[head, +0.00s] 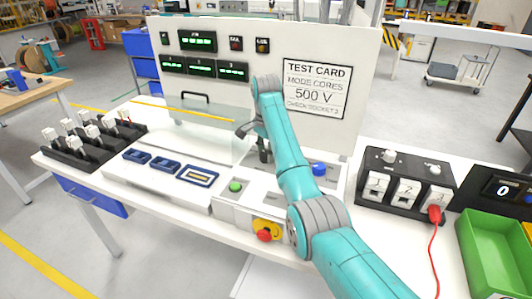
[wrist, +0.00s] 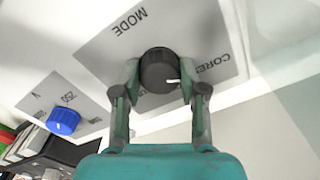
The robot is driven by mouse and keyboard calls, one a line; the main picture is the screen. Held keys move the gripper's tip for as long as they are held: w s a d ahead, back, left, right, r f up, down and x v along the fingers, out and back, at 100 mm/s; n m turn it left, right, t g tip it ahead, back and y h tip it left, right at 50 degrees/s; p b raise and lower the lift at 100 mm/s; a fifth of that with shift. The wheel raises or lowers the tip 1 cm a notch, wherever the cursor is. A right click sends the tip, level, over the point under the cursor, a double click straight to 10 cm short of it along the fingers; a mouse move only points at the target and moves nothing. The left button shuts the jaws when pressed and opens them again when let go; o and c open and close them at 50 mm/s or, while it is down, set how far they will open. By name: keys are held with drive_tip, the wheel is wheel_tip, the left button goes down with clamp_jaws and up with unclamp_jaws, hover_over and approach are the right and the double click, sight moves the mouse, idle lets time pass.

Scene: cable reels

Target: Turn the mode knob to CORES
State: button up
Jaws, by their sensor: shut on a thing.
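The black mode knob (wrist: 157,62) sits on a grey plate (wrist: 108,48) lettered MODE, with CORES partly hidden behind a finger. My gripper (wrist: 160,80) has one finger on each side of the knob and is shut on it. The knob's white pointer mark faces right in the wrist view, toward the CORES lettering.
A blue knob (wrist: 63,121) on a plate marked 250 V stands beside the mode knob; it also shows in the head view (head: 319,168). A test card (head: 317,88) reads MODE CORES, 500 V. A green button (head: 236,187) and red stop button (head: 264,235) lie in front. A socket box (head: 405,185) stands right.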

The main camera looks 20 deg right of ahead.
drive_tip(key=o, duration=1.1)
drive_tip(key=shift+o, duration=0.2)
